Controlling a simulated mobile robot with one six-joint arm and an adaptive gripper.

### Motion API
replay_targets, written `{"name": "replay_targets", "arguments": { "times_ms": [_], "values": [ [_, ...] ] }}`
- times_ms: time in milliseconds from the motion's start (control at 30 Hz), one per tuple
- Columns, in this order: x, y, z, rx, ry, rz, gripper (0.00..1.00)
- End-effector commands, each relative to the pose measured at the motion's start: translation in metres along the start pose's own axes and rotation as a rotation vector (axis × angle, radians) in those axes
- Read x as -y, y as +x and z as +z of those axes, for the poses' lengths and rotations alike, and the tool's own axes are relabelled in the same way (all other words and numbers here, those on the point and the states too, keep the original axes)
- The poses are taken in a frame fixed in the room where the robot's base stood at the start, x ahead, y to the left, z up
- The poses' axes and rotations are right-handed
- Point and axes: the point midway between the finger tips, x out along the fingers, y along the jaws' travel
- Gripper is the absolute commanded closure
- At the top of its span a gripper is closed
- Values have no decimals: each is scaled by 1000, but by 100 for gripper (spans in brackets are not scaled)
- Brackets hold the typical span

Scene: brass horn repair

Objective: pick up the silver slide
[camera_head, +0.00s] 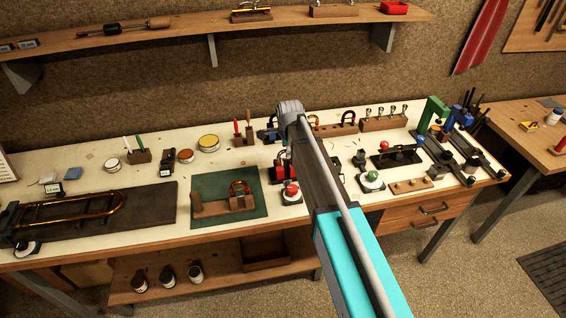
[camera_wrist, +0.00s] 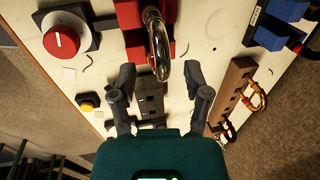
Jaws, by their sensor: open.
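The silver slide (camera_wrist: 161,48) is a shiny U-shaped tube in the wrist view, near the top centre. It stands at a red holder (camera_wrist: 128,14); whether it is clamped there I cannot tell. My gripper (camera_wrist: 159,78) is open and empty, its two dark fingers apart. The slide's near end shows between and just beyond the fingertips, with no contact visible. In the head view the red holder (camera_head: 281,172) is beside my arm, and the slide cannot be made out clearly. My gripper's fingers are hidden there.
A red knob (camera_wrist: 61,41) and a yellow button (camera_wrist: 87,101) lie left of the slide in the wrist view. A wooden rack (camera_wrist: 232,88) with brass slides is at right, below a blue tool (camera_wrist: 283,22). A green mat (camera_head: 205,217) lies left of the holder.

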Motion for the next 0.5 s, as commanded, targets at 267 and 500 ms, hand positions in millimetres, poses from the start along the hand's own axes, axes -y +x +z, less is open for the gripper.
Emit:
{"name": "replay_targets", "arguments": {
  "times_ms": [267,500],
  "values": [
    [0,18,0,0,0,0,38],
    [0,19,0,0,0,0,38]
  ]
}}
